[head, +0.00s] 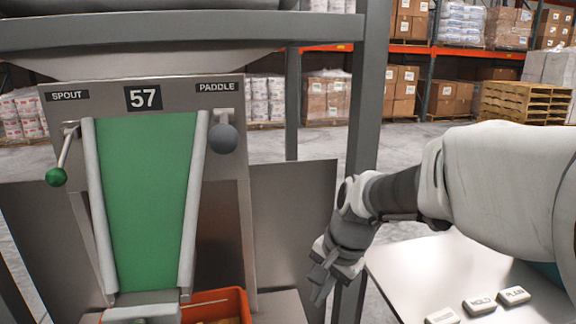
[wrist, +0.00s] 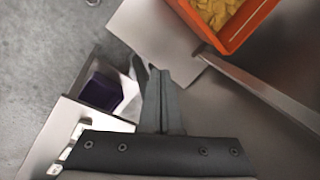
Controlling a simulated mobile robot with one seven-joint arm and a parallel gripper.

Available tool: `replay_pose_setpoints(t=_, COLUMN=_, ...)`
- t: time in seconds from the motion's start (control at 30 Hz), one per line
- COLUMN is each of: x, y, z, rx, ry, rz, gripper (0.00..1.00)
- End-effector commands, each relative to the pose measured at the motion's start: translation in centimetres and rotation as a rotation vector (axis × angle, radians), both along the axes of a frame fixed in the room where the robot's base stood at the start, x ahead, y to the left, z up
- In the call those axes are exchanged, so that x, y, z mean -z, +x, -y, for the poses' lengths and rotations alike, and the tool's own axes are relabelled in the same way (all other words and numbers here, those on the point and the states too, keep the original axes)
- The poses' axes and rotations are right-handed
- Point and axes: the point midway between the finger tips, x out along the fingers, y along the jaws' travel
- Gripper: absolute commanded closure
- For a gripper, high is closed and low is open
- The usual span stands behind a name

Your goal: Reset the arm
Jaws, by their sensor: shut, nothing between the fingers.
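My gripper (head: 322,275) hangs at the end of my arm, right of the weigher and left of the white table. It points down and is shut with nothing in it. In the wrist view my gripper (wrist: 160,72) shows its two dark fingers together, over the gap between the metal shelf and the white table. My arm reaches in from the right in the head view, bent at the wrist.
The weigher (head: 60,160) carries a green chute (head: 145,190), a green-knobbed spout lever (head: 57,177) and a grey-knobbed paddle lever (head: 223,138). An orange crate (wrist: 233,45) holds yellow pieces. The white table (head: 405,270) bears labelled blocks (head: 478,304). A grey post (head: 367,90) stands beside my gripper.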

Motion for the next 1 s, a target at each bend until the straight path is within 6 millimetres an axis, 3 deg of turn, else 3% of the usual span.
replay_pose_setpoints(t=0.1, x=-2.6, y=-2.7, z=1.6, rx=-0.110, ry=-0.050, rz=0.086, gripper=1.00)
replay_pose_setpoints(t=0.3, x=-5.3, y=-7.2, z=4.1, rx=-0.295, ry=-0.161, rz=0.209, gripper=1.00)
replay_pose_setpoints(t=0.7, x=-7.0, y=-14.8, z=7.8, rx=-0.584, ry=-0.407, rz=0.369, gripper=1.00)
replay_pose_setpoints(t=0.77, x=-7.0, y=-15.7, z=8.2, rx=-0.618, ry=-0.444, rz=0.384, gripper=1.00)
replay_pose_setpoints(t=0.8, x=-9.0, y=-15.5, z=8.2, rx=-0.619, ry=-0.439, rz=0.379, gripper=1.00)
replay_pose_setpoints(t=1.0, x=-13.4, y=-15.4, z=8.1, rx=-0.616, ry=-0.434, rz=0.377, gripper=1.00)
